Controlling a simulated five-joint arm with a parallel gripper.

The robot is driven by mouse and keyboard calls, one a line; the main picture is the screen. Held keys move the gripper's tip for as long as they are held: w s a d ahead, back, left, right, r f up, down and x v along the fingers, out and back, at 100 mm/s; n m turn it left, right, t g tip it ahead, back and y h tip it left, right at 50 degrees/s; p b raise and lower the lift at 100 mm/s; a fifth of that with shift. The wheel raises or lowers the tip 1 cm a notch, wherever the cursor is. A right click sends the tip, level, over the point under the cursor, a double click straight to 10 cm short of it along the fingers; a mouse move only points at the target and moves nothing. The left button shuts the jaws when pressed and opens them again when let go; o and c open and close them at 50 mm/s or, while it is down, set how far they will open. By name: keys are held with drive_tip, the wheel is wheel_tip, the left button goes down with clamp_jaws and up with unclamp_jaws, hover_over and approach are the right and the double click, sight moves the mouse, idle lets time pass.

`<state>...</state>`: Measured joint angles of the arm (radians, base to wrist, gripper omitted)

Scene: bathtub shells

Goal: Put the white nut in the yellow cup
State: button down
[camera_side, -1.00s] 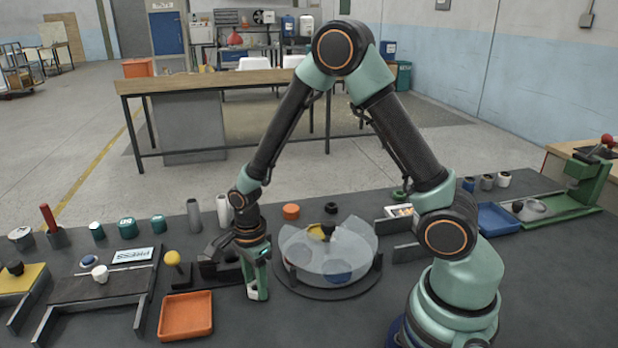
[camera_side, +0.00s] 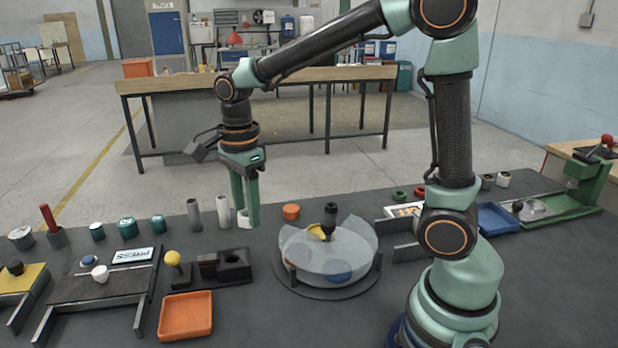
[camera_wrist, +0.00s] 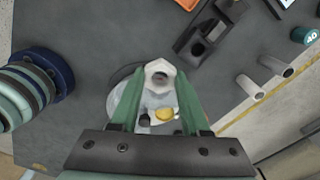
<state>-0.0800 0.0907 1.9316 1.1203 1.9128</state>
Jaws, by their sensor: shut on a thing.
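My gripper (camera_side: 246,222) is shut on the white nut (camera_side: 243,219) and holds it in the air, left of the round turntable. In the wrist view the nut (camera_wrist: 158,74) sits between the fingertips, its hole facing the camera. The yellow cup (camera_side: 315,231) is on the turntable, partly hidden behind a clear curved guard and a dark knob.
The clear guard (camera_side: 345,250) wraps around the turntable (camera_side: 320,292). A black block with a hole (camera_side: 236,268) and an orange tray (camera_side: 187,318) lie to the left.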

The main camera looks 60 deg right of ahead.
drive_tip(key=shift+d+r+n, duration=0.1)
drive_tip(key=shift+r+n, duration=0.3)
drive_tip(key=shift+r, duration=0.05)
drive_tip(key=n, duration=0.4)
drive_tip(key=shift+s+d+f, duration=0.2)
drive_tip(key=shift+s+d, duration=0.1)
drive_tip(key=shift+s, duration=0.1)
drive_tip(key=n, duration=0.5)
wheel_tip(320, 180, up, 3)
drive_tip(key=n, duration=0.8)
hover_over(320, 234)
wheel_tip(320, 234, down, 19)
drive_tip(key=shift+a+f, duration=0.1)
drive_tip(key=shift+f, duration=0.3)
drive_tip(key=shift+f, duration=0.3)
